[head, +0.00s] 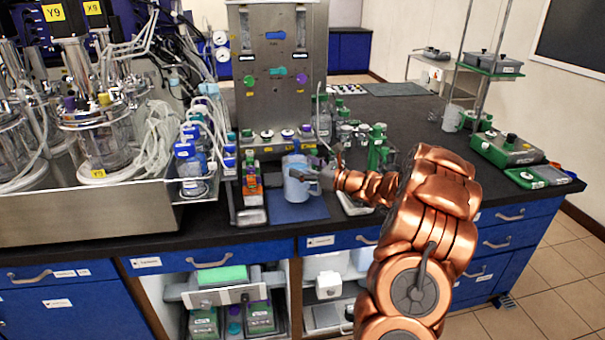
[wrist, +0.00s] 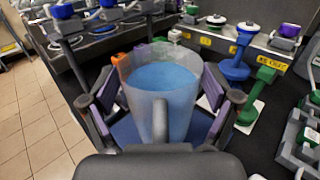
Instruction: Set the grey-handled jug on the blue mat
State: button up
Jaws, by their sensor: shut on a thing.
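The jug (head: 297,182) is pale and translucent, with blue contents visible from above in the wrist view (wrist: 160,98). It looks upright, and its greyish handle faces my wrist. My gripper (head: 313,177) is shut on it, with one finger pad on each side in the wrist view (wrist: 160,90). The blue mat (head: 300,213) lies on the dark bench near its front edge, under the jug; it also shows below the jug in the wrist view (wrist: 125,131). The jug's base is at or just above the mat; I cannot tell whether they touch.
An orange-topped rack (head: 252,190) stands close left of the mat. Green stands (head: 377,145) and bottles are to the right, and a steel control panel (head: 275,75) rises behind. Another pale jug (head: 452,118) stands farther right. Glass bioreactor vessels (head: 95,140) fill the left.

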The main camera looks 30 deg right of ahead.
jog(key=shift+w+d+r, duration=0.1)
jog(key=shift+w, duration=0.3)
jog(key=shift+f+p, duration=0.65)
jog(key=shift+f, duration=1.3)
jog(key=o, duration=1.6)
